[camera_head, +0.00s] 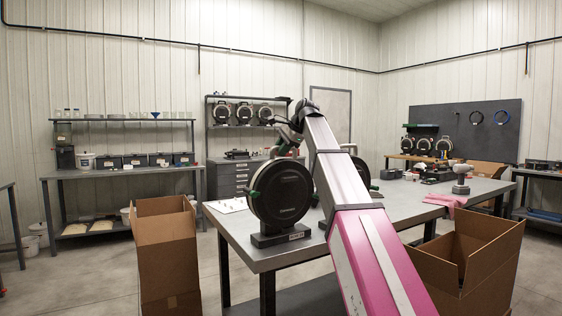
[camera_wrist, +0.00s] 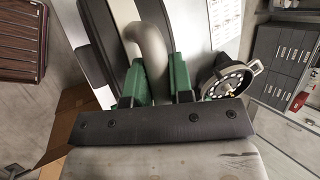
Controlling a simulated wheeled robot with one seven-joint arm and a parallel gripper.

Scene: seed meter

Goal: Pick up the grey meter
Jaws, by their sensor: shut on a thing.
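The meter (camera_head: 281,193) is a large dark round disc housing on a dark base with a label. It stands upright near the front left of the grey worktable. My arm reaches in from the right, and my gripper (camera_head: 284,146) is at the top of the meter, small and partly blended with it. In the wrist view my gripper (camera_wrist: 157,78) has its green fingers closed on either side of a curved grey handle (camera_wrist: 151,42). The dark body of the meter (camera_wrist: 97,45) shows just left of the fingers. I see no clear gap under the base.
Another round meter (camera_head: 361,172) stands behind my arm, partly hidden. Shelves with more meters line the back wall.

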